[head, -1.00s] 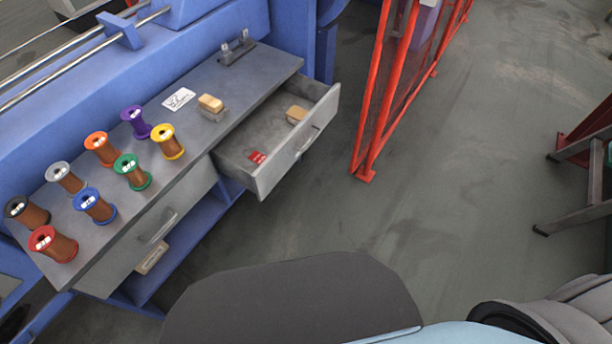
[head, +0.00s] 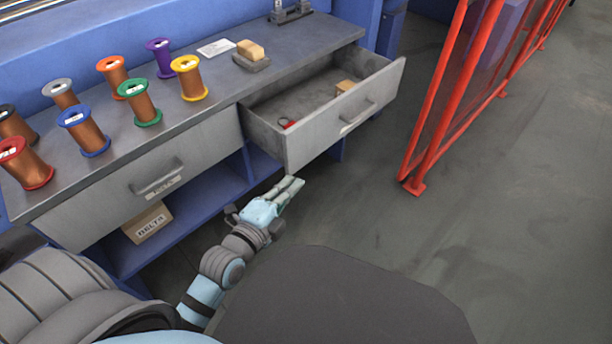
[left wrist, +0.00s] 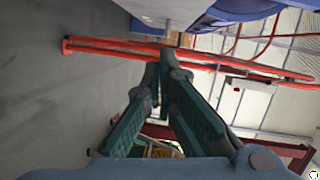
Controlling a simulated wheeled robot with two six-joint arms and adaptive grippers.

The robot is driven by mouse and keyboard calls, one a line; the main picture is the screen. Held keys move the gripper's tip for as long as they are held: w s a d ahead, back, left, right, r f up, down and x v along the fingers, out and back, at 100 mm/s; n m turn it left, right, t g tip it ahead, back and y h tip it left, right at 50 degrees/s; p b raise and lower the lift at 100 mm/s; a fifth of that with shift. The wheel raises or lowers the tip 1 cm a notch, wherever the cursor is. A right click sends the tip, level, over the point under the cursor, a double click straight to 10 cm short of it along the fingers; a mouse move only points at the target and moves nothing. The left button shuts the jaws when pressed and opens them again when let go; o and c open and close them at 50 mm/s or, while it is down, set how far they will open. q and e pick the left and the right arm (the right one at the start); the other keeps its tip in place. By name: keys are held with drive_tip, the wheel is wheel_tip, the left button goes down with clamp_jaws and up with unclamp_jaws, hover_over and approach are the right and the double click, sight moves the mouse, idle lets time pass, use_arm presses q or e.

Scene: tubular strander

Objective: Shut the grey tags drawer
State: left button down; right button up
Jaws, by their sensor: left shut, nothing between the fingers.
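The grey drawer (head: 345,118) at the right end of the workbench is pulled out, with a bar handle on its front. Inside lie a small red item and a wooden block (head: 346,87). I cannot read a label on this drawer. My left gripper (head: 294,187) is shut and empty, below and in front of the open drawer's near left corner, apart from it in the picture. In the left wrist view its fingertips (left wrist: 166,62) meet, with nothing between them. My right gripper is not in view.
A second grey drawer (head: 150,176) to the left is closed. Several wire spools, such as the green one (head: 140,103), stand on the bench top. A cardboard box (head: 140,222) sits on the lower shelf. A red fence (head: 440,125) stands to the right, with bare floor before it.

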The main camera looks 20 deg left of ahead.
sight(304, 140)
use_arm(q)
drive_tip(key=shift+m+t+h, duration=0.4)
drive_tip(key=shift+m+t, duration=0.2)
drive_tip(key=shift+m, duration=0.3)
drive_tip(key=shift+w+a+r+b, duration=0.25)
drive_tip(key=shift+w+r+b, duration=0.35)
drive_tip(key=shift+w, duration=1.25)
drive_tip(key=shift+w+a+r+b, duration=0.3)
drive_tip(key=shift+w+r+b, duration=0.3)
drive_tip(key=shift+w, duration=1.25)
drive_tip(key=shift+w+a+r+b, duration=0.25)
drive_tip(key=shift+w+r+b, duration=0.3)
drive_tip(key=shift+w, duration=1.3)
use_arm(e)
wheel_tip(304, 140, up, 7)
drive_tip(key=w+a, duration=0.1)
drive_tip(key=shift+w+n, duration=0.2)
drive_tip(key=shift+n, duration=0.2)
use_arm(q)
drive_tip(key=shift+r, duration=0.1)
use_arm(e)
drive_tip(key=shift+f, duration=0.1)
